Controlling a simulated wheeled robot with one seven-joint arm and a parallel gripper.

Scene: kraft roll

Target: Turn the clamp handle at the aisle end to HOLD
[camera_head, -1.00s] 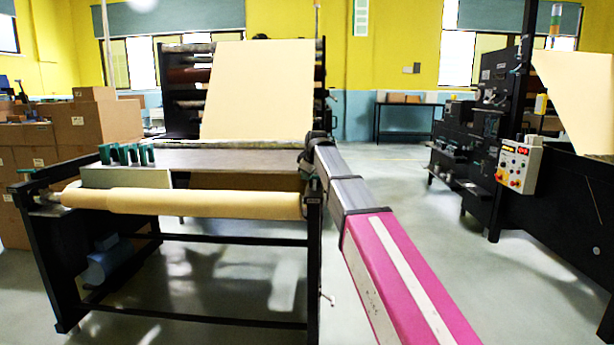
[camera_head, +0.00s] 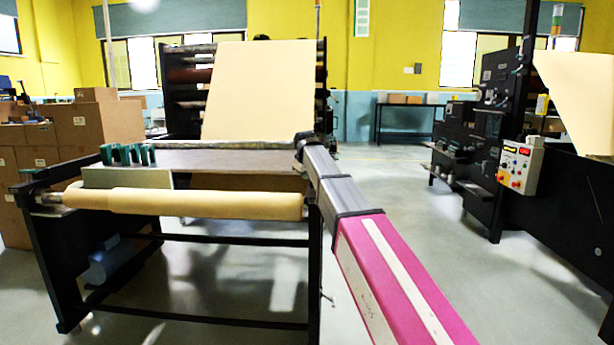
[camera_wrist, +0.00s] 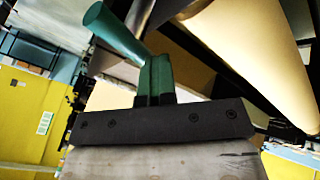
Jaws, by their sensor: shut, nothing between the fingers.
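The clamp handle (camera_wrist: 115,30) shows in the wrist view as a green, tapered grip at the upper left. My gripper (camera_wrist: 158,62) has its green fingers shut together, with the handle right beside their tips. I cannot tell whether they touch. The kraft roll (camera_head: 200,203) lies across the front of the black stand in the head view, and its pale paper (camera_wrist: 265,60) fills the upper right of the wrist view. In the head view my arm hides the handle at the roll's right end and my fingers. No HOLD marking is readable.
Green blocks (camera_head: 128,154) stand on the stand's left side. Cardboard boxes (camera_head: 95,122) are stacked at the left. A black machine with a control box (camera_head: 520,166) stands at the right. The grey floor (camera_head: 400,200) between stand and machine is open.

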